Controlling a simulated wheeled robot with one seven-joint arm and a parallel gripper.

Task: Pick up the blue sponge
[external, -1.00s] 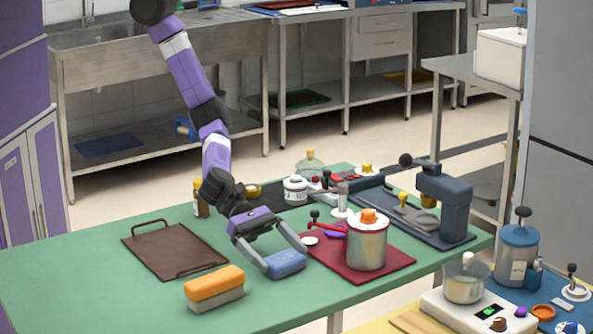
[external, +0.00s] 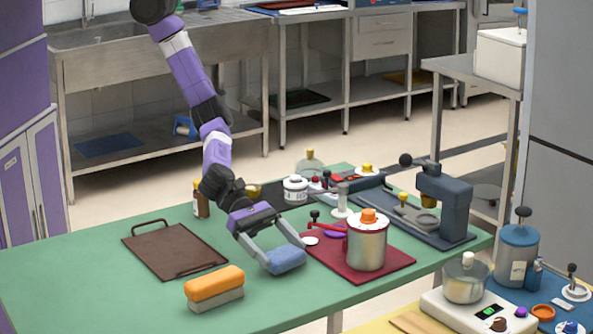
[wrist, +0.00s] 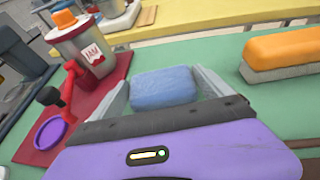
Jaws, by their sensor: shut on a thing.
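The blue sponge (external: 286,260) is a small rounded block over the front part of the green table. My gripper (external: 284,257) is shut on it, with one finger at each side. In the wrist view the sponge (wrist: 163,87) sits between the two grey fingers (wrist: 163,90). It looks slightly tilted in the external view. I cannot tell for sure whether its underside is clear of the table.
An orange and grey block (external: 214,288) lies to the left of the sponge. A red tray (external: 397,262) with a metal canister (external: 366,246) is to the right. A brown tray (external: 172,250) lies at the left. The green table (external: 90,285) is bare at the front left.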

